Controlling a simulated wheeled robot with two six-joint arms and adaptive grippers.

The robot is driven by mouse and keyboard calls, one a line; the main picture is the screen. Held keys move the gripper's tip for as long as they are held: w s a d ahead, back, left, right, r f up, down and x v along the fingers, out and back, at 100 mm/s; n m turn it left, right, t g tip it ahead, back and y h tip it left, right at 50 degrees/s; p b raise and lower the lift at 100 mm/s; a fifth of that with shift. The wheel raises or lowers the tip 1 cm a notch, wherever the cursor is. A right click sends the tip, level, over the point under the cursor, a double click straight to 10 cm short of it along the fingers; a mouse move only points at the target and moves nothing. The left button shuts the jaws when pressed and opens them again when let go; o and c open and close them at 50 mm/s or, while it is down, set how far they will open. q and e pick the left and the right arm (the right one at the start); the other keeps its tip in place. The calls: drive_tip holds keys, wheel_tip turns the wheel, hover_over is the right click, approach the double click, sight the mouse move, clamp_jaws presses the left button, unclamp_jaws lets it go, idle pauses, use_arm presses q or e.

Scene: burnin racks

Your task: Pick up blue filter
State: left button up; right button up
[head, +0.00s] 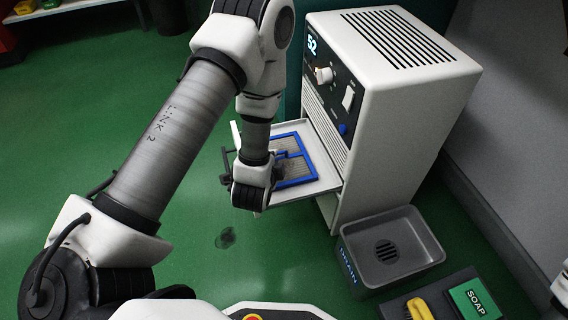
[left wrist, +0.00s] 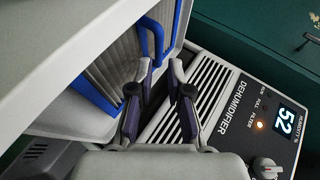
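The blue filter (head: 299,167) has a blue frame around grey mesh and lies in the pulled-out drawer (head: 325,184) of the white dehumidifier (head: 400,100). My left gripper (head: 262,168) is at the filter's left side in the head view and hides part of it. In the left wrist view, the filter (left wrist: 120,62) with its raised blue handle shows at upper left. The two fingers of my left gripper (left wrist: 161,68) are apart with nothing held between them, and the handle is just beyond the fingertips. My right gripper is out of view.
A dark tray with a yellow object (head: 420,308) and a green soap box (head: 478,298) is at lower right. Green floor is clear on the left; a dark stain (head: 225,238) marks it.

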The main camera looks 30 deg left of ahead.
sight(282, 156)
use_arm(q)
drive_tip(key=b+x, duration=0.1)
drive_tip(key=x, duration=0.2)
drive_tip(key=shift+f+b, duration=0.4)
drive_tip(key=shift+f, duration=0.05)
drive_tip(key=shift+w+a, duration=0.1)
drive_tip(key=shift+w, duration=0.2)
drive_tip(key=shift+r, duration=0.15)
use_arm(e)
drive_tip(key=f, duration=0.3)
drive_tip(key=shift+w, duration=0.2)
use_arm(q)
clamp_jaws()
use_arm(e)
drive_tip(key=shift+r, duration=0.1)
